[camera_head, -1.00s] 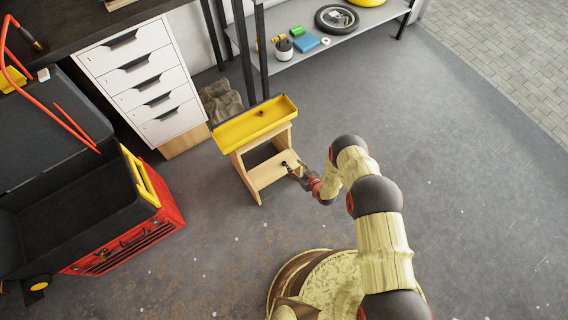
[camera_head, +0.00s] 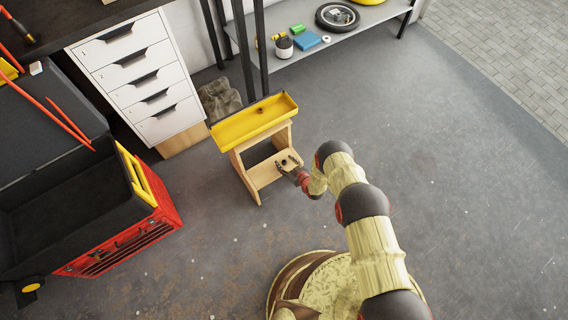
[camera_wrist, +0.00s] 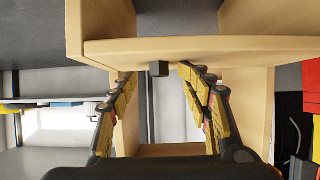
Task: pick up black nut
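A small black nut (camera_head: 283,162) sits on the lower board of a small wooden stand (camera_head: 262,176). In the wrist view a small dark block, which looks like the nut (camera_wrist: 158,69), shows at the edge of the light wooden board (camera_wrist: 190,50). My gripper (camera_head: 286,163) is at this board in the head view, its fingers spread on either side of the nut. In the wrist view my gripper (camera_wrist: 156,72) is open, with the dark block between the fingertips and gaps on both sides.
A yellow tray (camera_head: 232,133) tops the stand, with a small dark item (camera_head: 261,110) in it. A red tool cart (camera_head: 150,232) stands at left, a white drawer unit (camera_head: 140,75) behind. A grey shelf (camera_head: 370,22) is at the back right. The floor at right is clear.

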